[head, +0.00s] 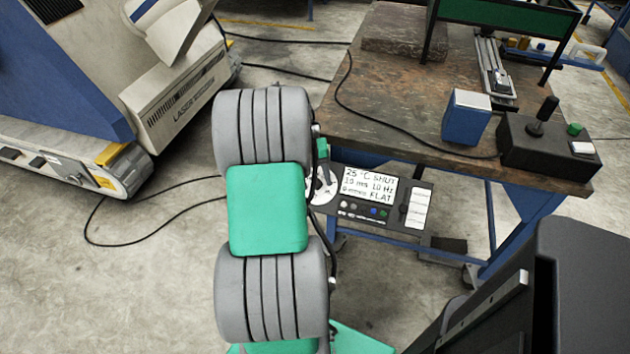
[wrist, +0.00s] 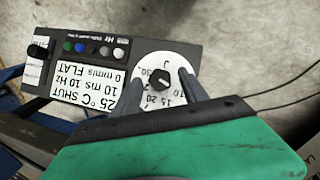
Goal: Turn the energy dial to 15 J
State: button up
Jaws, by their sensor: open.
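The energy dial (wrist: 146,68) is a white disc marked J with a black knob (wrist: 159,78) at its centre. Numbers including 30, 20, 15, 10 and 7 run around it, upside down in the wrist view. Which number the knob points to is too small to tell. My gripper (wrist: 160,94) is open, with one grey finger on each side of the dial's near part. The knob shows between and just beyond the fingers; I cannot tell whether they touch it. In the head view the dial (head: 322,189) is partly hidden by my arm.
The dial sits on a dark control panel (head: 408,187) with a white display, several coloured buttons and another knob. It is at the front of a workbench (head: 390,107). A blue box (head: 466,122) and a joystick box (head: 545,150) stand on the bench. Cables lie on the floor.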

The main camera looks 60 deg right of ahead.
jog(key=shift+c, duration=0.2)
grip_shut()
dwell(0.4)
